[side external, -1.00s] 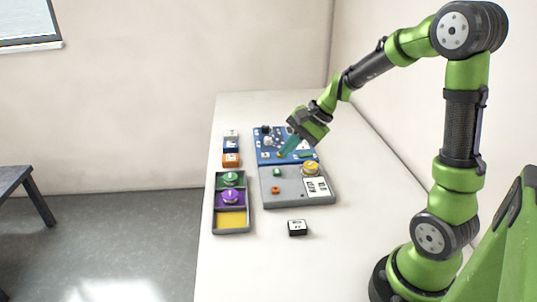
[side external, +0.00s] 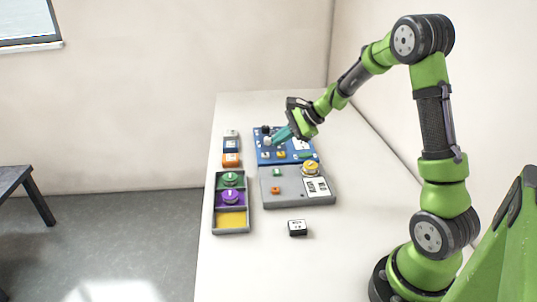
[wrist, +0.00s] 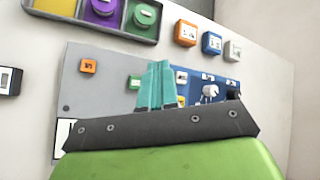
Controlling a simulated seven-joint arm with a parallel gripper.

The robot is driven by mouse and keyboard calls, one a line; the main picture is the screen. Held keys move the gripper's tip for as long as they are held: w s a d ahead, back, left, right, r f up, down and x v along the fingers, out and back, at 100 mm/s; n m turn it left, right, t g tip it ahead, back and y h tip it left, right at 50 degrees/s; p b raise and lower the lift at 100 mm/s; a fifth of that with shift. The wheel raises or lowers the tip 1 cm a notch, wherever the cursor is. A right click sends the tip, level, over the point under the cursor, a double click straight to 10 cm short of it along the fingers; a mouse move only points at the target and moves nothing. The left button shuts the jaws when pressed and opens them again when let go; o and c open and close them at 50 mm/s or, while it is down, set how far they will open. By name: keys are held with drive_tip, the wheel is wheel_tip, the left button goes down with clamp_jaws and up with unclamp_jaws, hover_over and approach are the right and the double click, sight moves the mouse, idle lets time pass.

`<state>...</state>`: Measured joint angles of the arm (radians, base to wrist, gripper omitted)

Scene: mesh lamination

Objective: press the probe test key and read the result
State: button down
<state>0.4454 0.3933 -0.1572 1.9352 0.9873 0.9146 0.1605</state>
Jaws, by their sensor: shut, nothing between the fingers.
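My gripper (side external: 271,141) has teal fingers that are shut and hold nothing. In the side view they point down-left over the blue panel (side external: 262,134), near its white knob (side external: 267,142); I cannot tell whether they touch anything. In the wrist view the fingertips (wrist: 158,66) hide part of the blue panel (wrist: 230,83), and the white knob (wrist: 209,92) is to their right. The blue panel carries small yellow keys (side external: 281,155) and a green piece (side external: 303,155). I cannot read which key is the probe test key, nor any result.
A tray (side external: 216,212) with green and purple discs is left. A small black-sided box (side external: 297,228) stands in front.

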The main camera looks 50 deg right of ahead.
sight(280, 172)
drive_tip(key=shift+f, duration=3.8)
drive_tip(key=shift+f, duration=0.4)
drive_tip(key=shift+f, duration=0.45)
drive_tip(key=shift+r, duration=0.85)
drive_tip(key=shift+r, duration=0.1)
drive_tip(key=shift+r, duration=2.45)
